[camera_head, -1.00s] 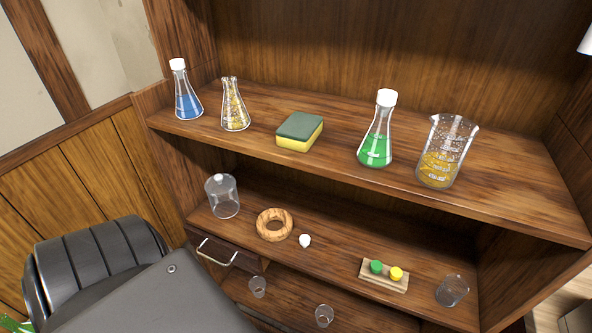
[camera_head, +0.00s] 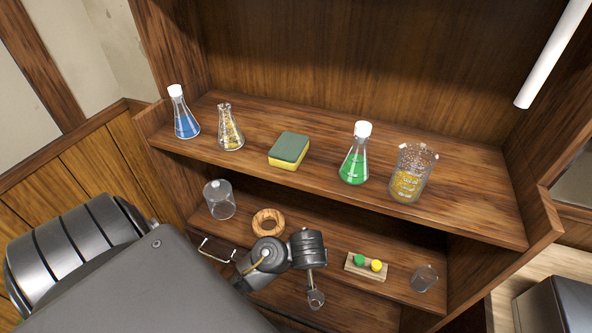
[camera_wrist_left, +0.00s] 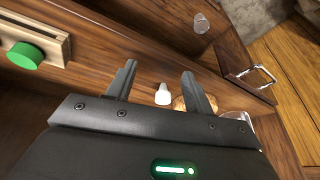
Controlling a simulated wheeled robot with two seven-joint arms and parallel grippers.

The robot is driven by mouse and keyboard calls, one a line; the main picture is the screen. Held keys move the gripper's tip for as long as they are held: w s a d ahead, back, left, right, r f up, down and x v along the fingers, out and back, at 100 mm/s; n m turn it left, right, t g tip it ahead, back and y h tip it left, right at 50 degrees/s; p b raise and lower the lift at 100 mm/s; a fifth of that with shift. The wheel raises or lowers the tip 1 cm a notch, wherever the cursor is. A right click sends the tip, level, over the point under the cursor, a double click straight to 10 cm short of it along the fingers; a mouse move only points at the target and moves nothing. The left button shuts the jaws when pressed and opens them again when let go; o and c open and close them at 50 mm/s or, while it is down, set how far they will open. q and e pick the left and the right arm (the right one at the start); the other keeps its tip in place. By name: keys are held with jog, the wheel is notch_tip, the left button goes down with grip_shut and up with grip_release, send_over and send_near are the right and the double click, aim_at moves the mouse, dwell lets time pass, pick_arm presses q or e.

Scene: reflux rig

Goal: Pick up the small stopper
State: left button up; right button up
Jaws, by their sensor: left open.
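The small stopper (camera_wrist_left: 163,94) is white and stands on the middle shelf in the left wrist view. My left gripper (camera_wrist_left: 158,68) is open, and the stopper shows between its two fingers, apparently beyond them and not held. In the head view my left arm covers the stopper's spot, and its fingers are hard to make out. My right gripper is in neither current view.
A wooden holder (camera_head: 350,268) with green and yellow stoppers, then an empty beaker (camera_head: 424,279), are to the right. The upper shelf (camera_head: 320,165) carries flasks, a sponge and a beaker.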

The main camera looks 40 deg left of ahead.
pick_arm(q)
notch_tip(320, 180, up, 6)
jog(key=w+a+n+y, duration=0.2)
jog(key=w+a+n, duration=0.1)
jog(key=shift+t, duration=0.4)
jog(key=x, duration=0.5)
jog(key=shift+s+f, duration=0.1)
jog(key=shift+f, duration=0.15)
jog(key=x, duration=0.5)
jog(key=shift+a, duration=0.35)
jog(key=shift+r, duration=0.1)
jog(key=shift+s+d, duration=0.1)
jog(key=shift+c, duration=0.4)
jog(key=c, duration=1)
